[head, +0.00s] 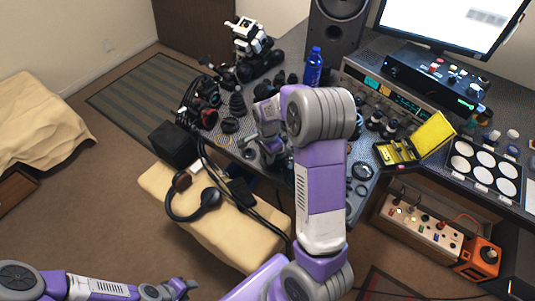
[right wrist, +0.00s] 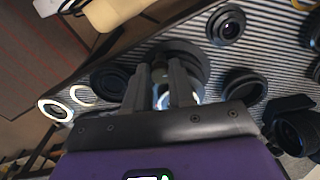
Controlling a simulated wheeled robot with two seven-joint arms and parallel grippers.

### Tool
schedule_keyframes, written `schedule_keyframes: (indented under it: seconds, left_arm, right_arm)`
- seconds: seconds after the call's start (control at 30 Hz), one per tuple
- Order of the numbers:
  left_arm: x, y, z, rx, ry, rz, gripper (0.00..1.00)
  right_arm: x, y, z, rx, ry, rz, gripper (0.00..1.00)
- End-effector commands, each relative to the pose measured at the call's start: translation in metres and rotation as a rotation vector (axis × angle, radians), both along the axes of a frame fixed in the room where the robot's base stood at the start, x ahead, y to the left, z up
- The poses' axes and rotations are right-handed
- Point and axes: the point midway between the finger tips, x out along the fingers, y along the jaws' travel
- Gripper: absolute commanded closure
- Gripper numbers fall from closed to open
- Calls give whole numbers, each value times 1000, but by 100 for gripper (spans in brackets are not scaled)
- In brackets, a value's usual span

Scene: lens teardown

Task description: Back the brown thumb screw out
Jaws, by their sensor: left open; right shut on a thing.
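My right gripper (right wrist: 160,72) points at the bench top in the right wrist view, with its two dark fingers close together. It is shut on a small tan-brown piece between the fingertips, which looks like the brown thumb screw (right wrist: 160,75). A dark round lens part (right wrist: 194,62) lies behind and beside the fingers. Whether the screw is still seated in it cannot be told. In the head view my right arm hides most of this spot, and the gripper (head: 272,150) is small there. My left gripper (head: 188,287) is open and empty, low over the floor, far from the bench.
Dark lens rings (right wrist: 243,84) and lens barrels (right wrist: 298,132) crowd the bench around the right gripper. A blue bottle (head: 313,67), a yellow case (head: 433,135) and a white-disc tray (head: 484,170) stand further off. Headphones (head: 205,205) lie on a cream bench.

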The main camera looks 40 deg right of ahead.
Motion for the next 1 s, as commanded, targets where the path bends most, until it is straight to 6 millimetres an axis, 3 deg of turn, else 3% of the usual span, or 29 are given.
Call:
schedule_keyframes:
  seconds: [0.03, 0.07, 0.23, 0.57, 1.0]
  left_arm:
    - [0, 0, 0, 0, 0, 0, 57]
    - [0, 0, 0, 0, 0, 0, 57]
    - [0, 0, 0, 0, 0, 0, 57]
    - [0, 0, 2, 0, 0, 0, 57]
    - [0, 0, 21, 0, 0, 0, 57]
  right_arm:
    - [0, 0, 0, 0, 1, -1, 100]
    - [0, 0, 0, 0, 1, -1, 73]
    - [0, 0, 0, 0, 0, -1, 50]
    - [0, 0, 5, 0, -1, -2, 50]
    - [0, 0, 70, -1, -1, -2, 50]
